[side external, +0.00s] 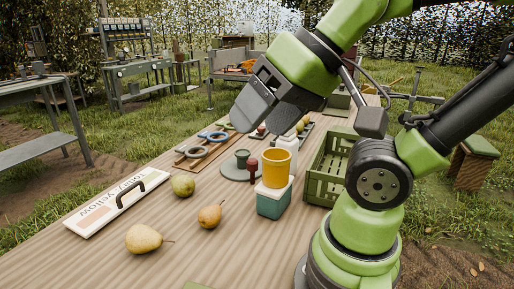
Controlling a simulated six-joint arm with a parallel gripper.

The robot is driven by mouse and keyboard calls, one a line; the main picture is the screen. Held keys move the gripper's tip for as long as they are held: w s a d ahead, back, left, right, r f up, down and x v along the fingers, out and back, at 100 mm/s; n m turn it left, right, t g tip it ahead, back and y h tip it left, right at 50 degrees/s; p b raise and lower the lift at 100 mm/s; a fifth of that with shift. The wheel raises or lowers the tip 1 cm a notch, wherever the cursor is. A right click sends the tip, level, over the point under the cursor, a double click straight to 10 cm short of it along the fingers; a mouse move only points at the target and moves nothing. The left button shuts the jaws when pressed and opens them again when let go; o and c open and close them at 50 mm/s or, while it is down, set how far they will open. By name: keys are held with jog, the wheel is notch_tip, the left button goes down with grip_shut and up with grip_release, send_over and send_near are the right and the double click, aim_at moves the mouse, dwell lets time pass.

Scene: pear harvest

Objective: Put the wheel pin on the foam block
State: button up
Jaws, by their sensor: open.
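My gripper (258,112) hangs high over the far half of the wooden table, its dark jaws pointing down and left. It is open, and I see nothing between the jaws. I cannot make out the wheel pin or the foam block with certainty. A small dark red upright piece (252,170) and a dark green one (242,158) stand at a round grey plate (232,174) below the gripper. Small items behind the gripper are partly hidden by it and by a white bottle (289,143).
A yellow cup (276,168) stands on a teal box with a white top (272,205). A green crate (323,188) is to its right. Pears (144,239) and a white sign board (98,213) lie at left. Rings (192,151) lie on wooden strips.

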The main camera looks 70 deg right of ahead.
jog(key=n+g+h, duration=0.2)
jog(key=n+g, duration=0.5)
send_over(252, 160)
jog(key=f, duration=1.7)
jog(key=shift+s+d, duration=0.15)
jog(key=shift+d, duration=0.1)
notch_tip(252, 160, down, 4)
jog(key=shift+s+d+f, duration=0.1)
jog(key=shift+f, duration=0.15)
jog(key=f, duration=0.5)
jog(key=shift+w+a+f, duration=0.2)
jog(key=shift+a+f, duration=0.1)
jog(key=shift+f, duration=0.05)
